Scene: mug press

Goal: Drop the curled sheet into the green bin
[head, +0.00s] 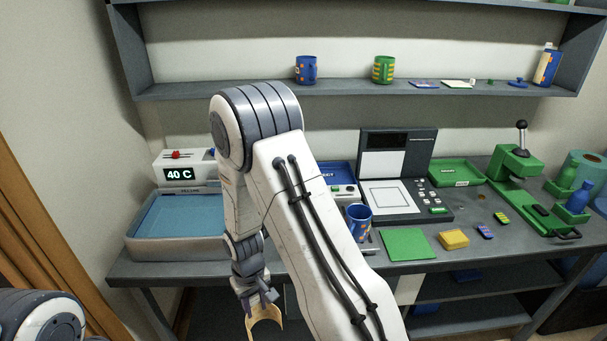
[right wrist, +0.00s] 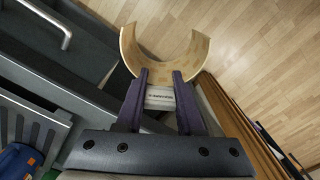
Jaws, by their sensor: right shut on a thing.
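The curled sheet (head: 266,314) is a tan, wood-coloured curved band at the bottom of the head view. It also shows as an open arc in the right wrist view (right wrist: 131,50). My right gripper (head: 264,298) is shut on it, and its two dark fingers (right wrist: 160,78) meet the middle of the curve. The sheet hangs in front of the bench, below its top and over the floor. I do not see a green bin in either view. My left gripper is out of the picture.
The bench carries a water bath (head: 178,228), a blue mug (head: 358,219), a heat press (head: 395,185), a green tray (head: 457,172), a green sheet (head: 408,244) and a green mug press (head: 512,175). A wooden edge (head: 40,250) stands at left. Open wood floor (right wrist: 265,60) shows in the right wrist view.

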